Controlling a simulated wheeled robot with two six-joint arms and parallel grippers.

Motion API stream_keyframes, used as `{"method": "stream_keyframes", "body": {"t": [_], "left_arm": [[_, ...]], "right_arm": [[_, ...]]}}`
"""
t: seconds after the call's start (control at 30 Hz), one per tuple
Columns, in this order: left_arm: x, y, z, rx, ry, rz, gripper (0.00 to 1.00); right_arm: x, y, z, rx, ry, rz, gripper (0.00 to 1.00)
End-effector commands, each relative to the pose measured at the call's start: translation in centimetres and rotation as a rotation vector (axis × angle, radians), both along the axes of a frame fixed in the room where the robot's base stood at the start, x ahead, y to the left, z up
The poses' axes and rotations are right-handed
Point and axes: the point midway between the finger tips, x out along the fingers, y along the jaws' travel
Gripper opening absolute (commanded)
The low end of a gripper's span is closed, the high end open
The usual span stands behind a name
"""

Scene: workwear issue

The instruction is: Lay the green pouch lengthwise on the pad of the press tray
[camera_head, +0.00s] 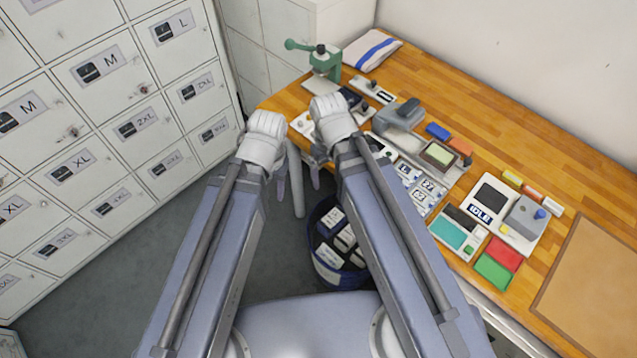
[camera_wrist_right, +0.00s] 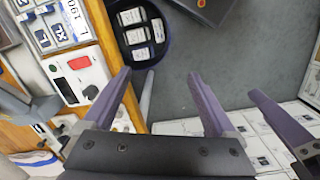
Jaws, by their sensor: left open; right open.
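A flat green rectangle (camera_head: 495,271), apparently the green pouch, lies near the front edge of the bench, just below a red one. Left of it is a light tray with a teal pad (camera_head: 447,232), possibly the press tray; nothing visible lies on the teal. My left gripper (camera_head: 281,182) and right gripper (camera_head: 316,174) hang side by side at the bench's left end, far from the green piece. Both are open and empty. In the right wrist view my right gripper (camera_wrist_right: 160,74) has its fingers spread over the floor; a left gripper finger (camera_wrist_right: 275,118) shows beside it.
A dark bin (camera_head: 325,262) with labelled packets stands on the floor by the bench. A machine reading IDLE (camera_head: 507,215), a green hand press (camera_head: 325,62) and labelled cards (camera_head: 420,190) crowd the bench. Lockers (camera_head: 110,80) stand left. A brown mat (camera_head: 595,285) is clear.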

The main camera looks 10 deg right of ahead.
Motion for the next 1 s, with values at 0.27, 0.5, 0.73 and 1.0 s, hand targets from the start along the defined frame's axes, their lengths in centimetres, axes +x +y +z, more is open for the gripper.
{"method": "stream_keyframes", "body": {"t": [0.27,0.5,0.73,1.0], "left_arm": [[0.0,0.0,0.0,0.000,0.000,0.000,0.50],[0.0,0.0,0.0,0.000,0.000,0.000,0.50],[0.0,0.0,-1.3,0.000,0.000,-0.001,0.50],[0.0,0.0,-6.7,0.001,0.000,-0.005,0.50]], "right_arm": [[-2.9,3.3,0.1,-0.064,-0.015,-0.043,0.91],[-2.9,3.4,0.1,-0.066,-0.016,-0.049,0.91],[-2.9,3.4,-1.2,-0.066,-0.016,-0.048,0.91],[-2.9,3.4,-6.6,-0.066,-0.016,-0.044,0.91]]}}
